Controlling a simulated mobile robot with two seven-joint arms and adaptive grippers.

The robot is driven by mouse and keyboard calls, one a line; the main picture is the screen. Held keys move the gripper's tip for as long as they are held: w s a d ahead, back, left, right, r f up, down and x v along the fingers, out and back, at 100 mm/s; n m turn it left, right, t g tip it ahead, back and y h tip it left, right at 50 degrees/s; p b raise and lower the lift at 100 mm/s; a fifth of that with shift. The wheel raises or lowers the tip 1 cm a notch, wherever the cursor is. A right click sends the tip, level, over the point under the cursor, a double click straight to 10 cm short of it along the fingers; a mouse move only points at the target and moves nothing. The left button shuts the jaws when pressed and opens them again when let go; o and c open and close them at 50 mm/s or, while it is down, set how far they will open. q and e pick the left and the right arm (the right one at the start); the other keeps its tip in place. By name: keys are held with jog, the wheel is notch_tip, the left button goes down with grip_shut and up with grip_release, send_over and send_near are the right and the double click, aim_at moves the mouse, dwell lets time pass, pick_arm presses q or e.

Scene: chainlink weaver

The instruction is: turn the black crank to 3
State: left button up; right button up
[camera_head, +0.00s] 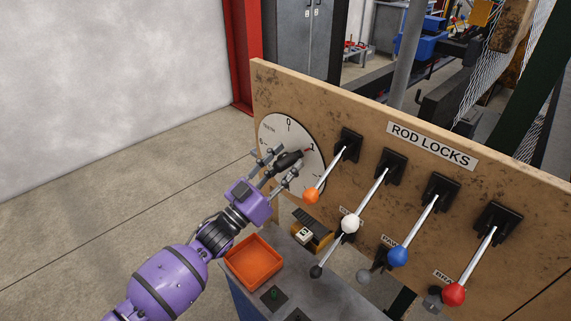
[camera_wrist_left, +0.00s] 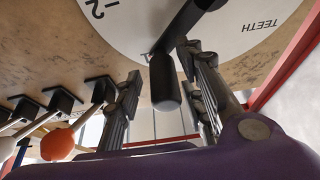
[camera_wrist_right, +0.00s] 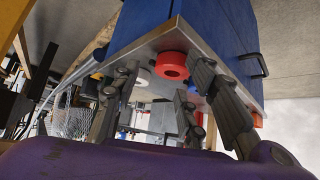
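The black crank (camera_head: 288,160) sits on a round white dial (camera_head: 306,136) at the left end of the wooden board. A 0 shows at the dial's top; a small red mark shows right of the crank. The left wrist view shows the black crank handle (camera_wrist_left: 165,82) and a 2 on the dial. My left gripper (camera_head: 277,167) is open, its fingers on either side of the handle. The right finger is close to the handle; I cannot tell whether it touches. A gap shows on the left. My right gripper (camera_wrist_right: 165,105) is open and empty, out of the head view.
Levers with orange (camera_head: 311,195), white (camera_head: 350,223), blue (camera_head: 398,256) and red (camera_head: 455,294) knobs stick out right of the dial. An orange tray (camera_head: 253,262) lies on the bench below. The right wrist view shows a blue cabinet (camera_wrist_right: 190,28) near my right gripper.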

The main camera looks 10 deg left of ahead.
pick_arm(q)
jog(key=shift+w, duration=0.1)
pick_arm(e)
jog(key=shift+a, duration=0.15)
pick_arm(q)
jog(key=shift+c, duration=1)
grip_shut()
pick_arm(e)
jog(key=shift+s+f, duration=0.1)
